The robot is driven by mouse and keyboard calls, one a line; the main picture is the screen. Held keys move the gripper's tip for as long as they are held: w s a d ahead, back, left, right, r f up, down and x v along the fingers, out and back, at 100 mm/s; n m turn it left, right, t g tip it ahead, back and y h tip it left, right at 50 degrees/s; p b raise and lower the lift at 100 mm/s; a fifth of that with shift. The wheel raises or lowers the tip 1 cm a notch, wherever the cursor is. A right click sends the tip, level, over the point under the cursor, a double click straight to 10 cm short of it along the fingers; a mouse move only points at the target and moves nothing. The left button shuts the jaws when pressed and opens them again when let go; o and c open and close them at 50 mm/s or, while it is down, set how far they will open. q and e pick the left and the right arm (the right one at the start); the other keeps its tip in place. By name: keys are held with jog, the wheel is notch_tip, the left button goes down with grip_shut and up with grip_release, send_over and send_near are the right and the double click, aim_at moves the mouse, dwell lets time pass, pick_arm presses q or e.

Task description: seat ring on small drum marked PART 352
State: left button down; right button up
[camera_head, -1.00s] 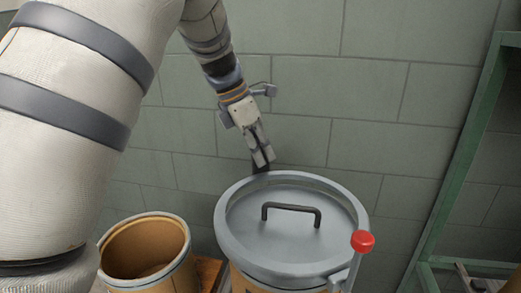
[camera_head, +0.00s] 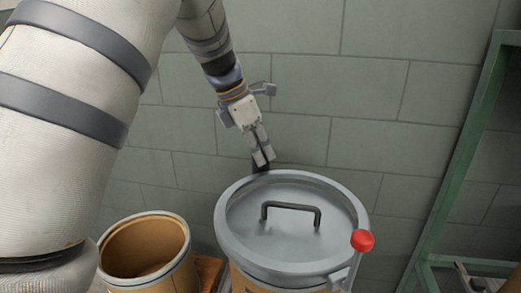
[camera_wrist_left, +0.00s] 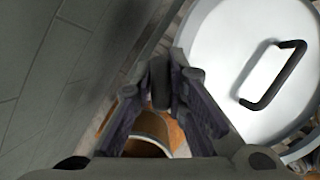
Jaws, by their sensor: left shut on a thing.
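A drum with a grey lid (camera_head: 285,235) stands at the lower middle of the head view; no PART 352 marking shows. A grey ring (camera_head: 224,233) runs around the lid's rim, with a lever and red knob (camera_head: 362,240) at front right. I cannot tell whether it sits fully down all around. In the left wrist view, a dark piece shows between the fingers (camera_wrist_left: 160,85), and the fingers hide much of the contact. My right gripper is out of view.
The lid has a dark handle (camera_head: 291,206). An open, empty brown drum (camera_head: 145,275) stands close on the left. A block wall (camera_head: 330,140) is close behind the gripper. A green frame (camera_head: 460,165) rises at the right. My large arm link fills the left.

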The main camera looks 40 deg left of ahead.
pick_arm(q)
jog(key=shift+f, duration=1.05)
dwell(0.4)
jog(key=c, duration=1.5)
grip_release()
jog(key=shift+c, duration=0.2)
jog(key=shift+o, duration=0.4)
jog(key=o, duration=0.5)
jog(key=shift+r, duration=6)
